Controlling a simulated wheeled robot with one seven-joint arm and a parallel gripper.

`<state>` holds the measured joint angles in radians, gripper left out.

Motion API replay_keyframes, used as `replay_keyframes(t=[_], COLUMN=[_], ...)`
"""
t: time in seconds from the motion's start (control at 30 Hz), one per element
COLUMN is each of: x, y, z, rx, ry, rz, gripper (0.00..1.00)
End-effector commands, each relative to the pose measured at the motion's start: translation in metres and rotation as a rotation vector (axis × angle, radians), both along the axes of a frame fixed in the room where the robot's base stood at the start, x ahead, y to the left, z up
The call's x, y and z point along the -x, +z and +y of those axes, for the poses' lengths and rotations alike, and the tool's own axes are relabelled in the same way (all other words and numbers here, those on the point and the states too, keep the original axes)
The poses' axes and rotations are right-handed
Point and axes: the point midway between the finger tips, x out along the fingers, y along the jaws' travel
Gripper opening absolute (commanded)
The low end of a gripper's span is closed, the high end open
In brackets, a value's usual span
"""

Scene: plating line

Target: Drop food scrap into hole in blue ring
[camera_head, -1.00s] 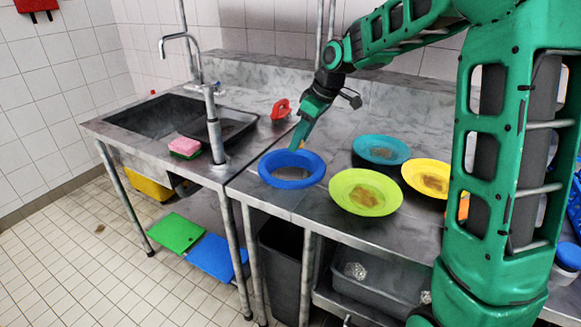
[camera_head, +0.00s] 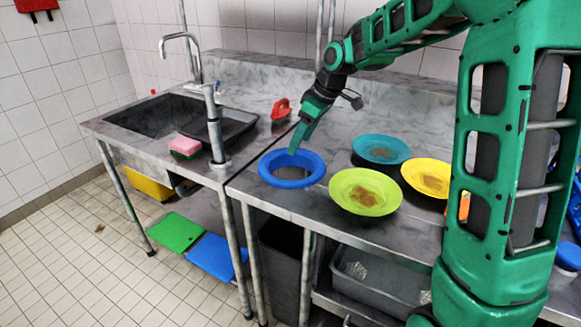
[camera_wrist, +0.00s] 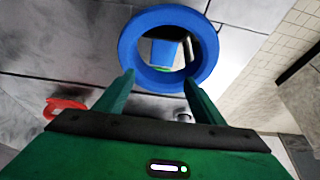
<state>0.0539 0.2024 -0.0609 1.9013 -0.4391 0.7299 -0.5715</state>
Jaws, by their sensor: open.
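The blue ring (camera_head: 291,184) lies in the counter top around a hole, and it also shows in the wrist view (camera_wrist: 129,42). My gripper (camera_head: 293,150) points down at the far rim of the ring. In the wrist view my gripper (camera_wrist: 159,80) has its two fingers apart, one on each side of the ring's near rim, with nothing visible between them. Brown food scraps lie on the lime plate (camera_head: 352,206), the yellow plate (camera_head: 411,176) and the teal plate (camera_head: 398,145). I see no loose scrap at the ring.
A dark bin (camera_head: 283,265) stands under the counter below the ring. A red object (camera_head: 281,109) lies behind the ring. The sink (camera_head: 150,116), a black tray (camera_head: 238,125) and a pink-green sponge (camera_head: 185,146) are at the left. A grey crate (camera_head: 380,290) is on the lower shelf.

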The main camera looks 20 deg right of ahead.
Motion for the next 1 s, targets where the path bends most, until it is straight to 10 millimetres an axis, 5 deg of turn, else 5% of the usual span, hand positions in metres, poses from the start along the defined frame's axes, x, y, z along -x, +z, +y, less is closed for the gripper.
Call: replay_keyframes(t=[0.5,1.0], x=[0.021,0.03], y=[0.08,0.091], z=[-0.025,-0.032], rx=[0.001,0.002], ry=[-0.003,-0.021], rz=[-0.002,0.007], gripper=[0.63,0.63])
